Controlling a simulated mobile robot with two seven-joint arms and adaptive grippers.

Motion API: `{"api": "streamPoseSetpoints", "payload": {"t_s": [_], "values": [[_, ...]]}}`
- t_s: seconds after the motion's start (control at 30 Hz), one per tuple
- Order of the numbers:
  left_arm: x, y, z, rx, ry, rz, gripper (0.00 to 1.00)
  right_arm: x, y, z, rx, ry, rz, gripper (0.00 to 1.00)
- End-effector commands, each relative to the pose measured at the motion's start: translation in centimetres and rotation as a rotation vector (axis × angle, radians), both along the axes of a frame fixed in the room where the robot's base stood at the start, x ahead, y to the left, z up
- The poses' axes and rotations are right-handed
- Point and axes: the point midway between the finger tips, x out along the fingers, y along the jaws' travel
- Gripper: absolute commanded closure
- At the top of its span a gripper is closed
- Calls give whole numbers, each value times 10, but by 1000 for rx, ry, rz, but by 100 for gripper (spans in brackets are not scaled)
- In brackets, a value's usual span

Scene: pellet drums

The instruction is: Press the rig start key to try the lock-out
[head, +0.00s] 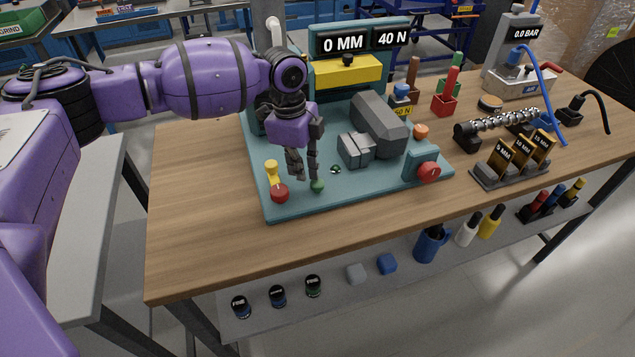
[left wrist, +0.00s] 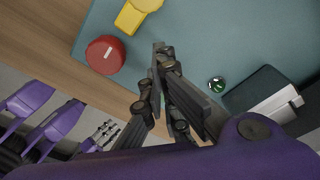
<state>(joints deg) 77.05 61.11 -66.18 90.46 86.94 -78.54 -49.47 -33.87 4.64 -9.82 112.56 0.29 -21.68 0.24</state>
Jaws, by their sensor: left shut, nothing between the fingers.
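The test rig has a teal base (head: 225,0) no wider than its corner of the bench; its readouts show 0 MM and 40 N (head: 365,40).
A yellow part (head: 271,170) stands behind the red knob. A small green lamp (head: 335,169) and grey blocks (head: 356,150) are right of my gripper. A red button (head: 429,172) is at the base's right. The bench's front left is clear.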

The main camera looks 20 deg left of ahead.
Motion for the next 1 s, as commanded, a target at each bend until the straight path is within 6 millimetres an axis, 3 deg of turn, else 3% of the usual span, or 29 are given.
{"api": "streamPoseSetpoints", "payload": {"t_s": [0.53,0.7,1.0], "values": [[1,11,101,-1,-3,1,100,1,0,1,-1,-2,4,60],[1,13,114,0,-2,1,100,1,0,1,-1,-2,4,60],[1,13,117,0,-1,1,100,1,0,1,-1,-2,4,60]]}}
